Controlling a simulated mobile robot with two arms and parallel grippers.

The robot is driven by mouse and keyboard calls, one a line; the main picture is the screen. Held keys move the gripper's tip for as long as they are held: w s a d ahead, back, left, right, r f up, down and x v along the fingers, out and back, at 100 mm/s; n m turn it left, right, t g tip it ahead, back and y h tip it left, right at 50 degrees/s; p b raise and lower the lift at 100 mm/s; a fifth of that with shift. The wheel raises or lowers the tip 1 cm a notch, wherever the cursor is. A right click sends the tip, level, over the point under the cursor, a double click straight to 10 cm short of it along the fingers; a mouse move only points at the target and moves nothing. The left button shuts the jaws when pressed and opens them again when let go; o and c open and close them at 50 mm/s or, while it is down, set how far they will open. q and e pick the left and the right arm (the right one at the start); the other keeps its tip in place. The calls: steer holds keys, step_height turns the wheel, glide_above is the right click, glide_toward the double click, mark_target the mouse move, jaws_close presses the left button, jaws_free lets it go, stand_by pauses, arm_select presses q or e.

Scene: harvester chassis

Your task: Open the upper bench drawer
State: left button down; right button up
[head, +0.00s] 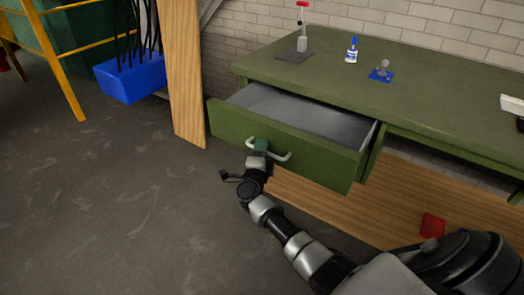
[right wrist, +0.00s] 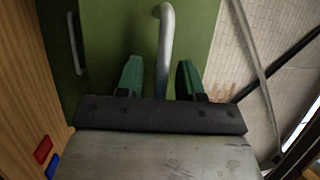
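The upper bench drawer (head: 283,150) is pulled out from the green bench, and its grey inside shows empty. Its pale bar handle (head: 283,156) is on the front face. My right gripper (head: 261,146) is at this handle in the head view. In the right wrist view the handle (right wrist: 165,50) runs between the two green fingers of my right gripper (right wrist: 158,78). The fingers stand apart, with a gap visible on each side of the bar. My left gripper is not in view.
The bench top (head: 430,100) carries a red-topped stand (head: 302,30), a blue-and-white bottle (head: 351,50) and a small blue-based part (head: 382,72). A wooden board (head: 184,75) stands left of the drawer. A second handle (right wrist: 75,42) shows in the right wrist view. Open floor lies left.

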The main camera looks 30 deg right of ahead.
jaws_close()
steer(key=a, duration=0.1)
steer(key=s+a, duration=0.1)
steer(key=a+p, duration=0.1)
steer(key=shift+s+a, duration=0.25)
steer(key=shift+a, duration=0.05)
jaws_free()
steer(key=shift+d, duration=0.1)
